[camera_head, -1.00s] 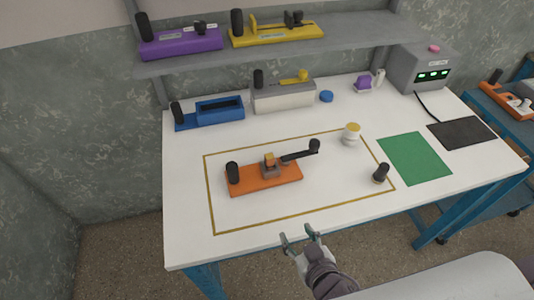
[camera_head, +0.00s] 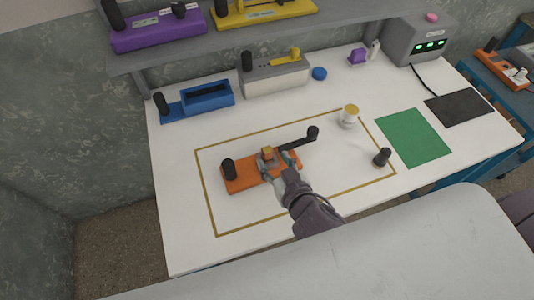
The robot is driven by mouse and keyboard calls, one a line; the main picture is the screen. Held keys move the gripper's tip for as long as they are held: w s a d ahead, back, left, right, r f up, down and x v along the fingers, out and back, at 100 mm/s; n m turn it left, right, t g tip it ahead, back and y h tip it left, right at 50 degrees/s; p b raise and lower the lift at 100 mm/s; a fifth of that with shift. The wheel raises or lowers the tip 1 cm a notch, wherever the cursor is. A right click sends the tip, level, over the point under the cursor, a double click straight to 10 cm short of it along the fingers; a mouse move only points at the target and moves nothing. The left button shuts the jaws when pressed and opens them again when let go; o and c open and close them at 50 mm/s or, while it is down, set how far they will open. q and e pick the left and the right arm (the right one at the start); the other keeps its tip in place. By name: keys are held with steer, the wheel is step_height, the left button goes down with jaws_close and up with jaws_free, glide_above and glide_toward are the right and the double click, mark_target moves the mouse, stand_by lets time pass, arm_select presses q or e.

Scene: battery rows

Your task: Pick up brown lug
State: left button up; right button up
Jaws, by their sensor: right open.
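The brown lug (camera_head: 267,152) is a small brown-topped piece on a grey block in the middle of the orange crimping fixture (camera_head: 236,183). The fixture has an upright black knob at its left end and a dark lever reaching right to another black knob. My right gripper (camera_head: 276,164) is open at the front of the grey block, its fingers on either side near the lug. Whether they touch it I cannot tell. The fingers and hand hide part of the block and the fixture's right side. My left gripper is not in view.
A yellow outline on the white table (camera_head: 185,235) surrounds the fixture. A white cup-like piece with a yellow top (camera_head: 349,116) and a black knobbed piece (camera_head: 382,157) stand to the right. A green mat (camera_head: 413,136) lies farther right. Blue (camera_head: 205,100) and grey-white (camera_head: 275,78) fixtures stand behind.

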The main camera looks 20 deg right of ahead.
mark_target(269, 154)
steer(key=w, duration=0.1)
steer(key=w+p, duration=0.1)
steer(key=shift+w+a+f, duration=0.15)
steer(key=shift+w+f, duration=0.05)
steer(key=shift+w, duration=0.1)
steer(key=shift+x, duration=1.2)
steer(key=shift+w+f+p, duration=0.2)
steer(key=shift+f+p, duration=0.05)
steer(key=shift+p, duration=0.05)
steer(key=shift+s, duration=0.1)
steer(key=shift+c, duration=0.5)
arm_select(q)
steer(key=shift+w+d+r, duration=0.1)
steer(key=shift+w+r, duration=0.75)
arm_select(e)
jaws_close()
